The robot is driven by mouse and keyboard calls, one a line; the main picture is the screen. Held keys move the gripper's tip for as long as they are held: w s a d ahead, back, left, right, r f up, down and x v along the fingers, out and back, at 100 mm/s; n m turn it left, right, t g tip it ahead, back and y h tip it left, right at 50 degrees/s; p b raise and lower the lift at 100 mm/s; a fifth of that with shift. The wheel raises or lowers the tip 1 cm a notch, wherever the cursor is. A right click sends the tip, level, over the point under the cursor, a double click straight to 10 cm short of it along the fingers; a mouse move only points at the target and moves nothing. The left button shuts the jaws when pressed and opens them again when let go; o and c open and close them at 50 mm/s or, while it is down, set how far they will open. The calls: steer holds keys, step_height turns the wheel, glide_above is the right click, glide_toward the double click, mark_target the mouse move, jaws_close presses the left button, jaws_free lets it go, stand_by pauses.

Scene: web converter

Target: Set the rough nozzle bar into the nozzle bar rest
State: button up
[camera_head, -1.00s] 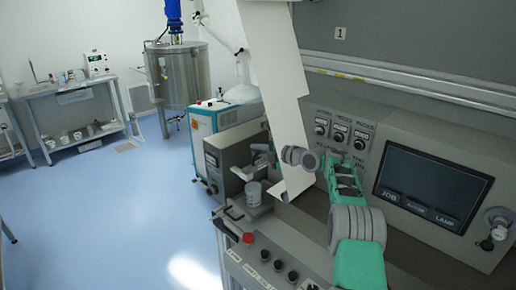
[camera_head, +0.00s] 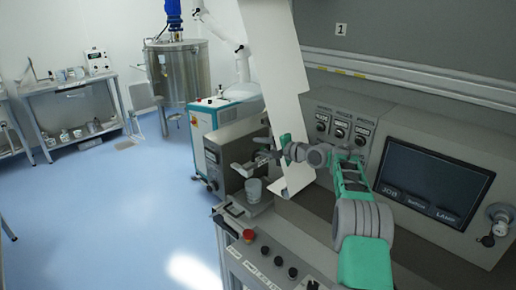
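My gripper (camera_head: 262,157) is at the end of my green and grey arm, in front of the grey machine at the left end of the bench. It is small and partly overlaps grey parts of that machine, so I cannot tell whether its fingers are open or hold anything. A light grey bar-like piece (camera_head: 241,170) shows just left of and below the gripper, above a white cup (camera_head: 253,187). I cannot tell whether this piece is the rough nozzle bar, part of the machine or part of the rest. No nozzle bar rest can be made out for sure.
A white hanging web (camera_head: 283,85) comes down close behind my wrist. A control panel with a dark screen (camera_head: 432,186) stands right of my arm. A red stop button (camera_head: 248,235) and dark knobs line the front edge. Blue floor (camera_head: 110,215) is clear at left.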

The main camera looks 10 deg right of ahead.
steer(key=b+v, duration=0.3)
steer(key=v, duration=0.7)
steer(key=s+a+f+m+g+h, duration=0.1)
steer(key=s+a+m+g+h, duration=0.2)
steer(key=s+m, duration=0.35)
steer(key=s+a+f+m+g+h, duration=0.1)
steer(key=s+a+f+m+h, duration=0.15)
steer(key=s+a+m, duration=0.45)
steer(key=s+d+f+m+g+h, duration=0.1)
steer(key=s+f+m, duration=0.2)
steer(key=s, duration=0.6)
steer(key=s+d+f+m+g+h, duration=0.1)
steer(key=s+f+m, duration=0.3)
steer(key=s, duration=0.5)
steer(key=s+d+f+m+g+h, duration=0.1)
steer(key=s+m, duration=0.4)
steer(key=s, duration=0.5)
step_height(320, 180, down, 3)
steer(key=shift+d+r+g+h, duration=0.15)
steer(key=shift+d+g+h, duration=0.2)
steer(key=shift+g+h, duration=0.3)
steer(key=shift+c, duration=0.4)
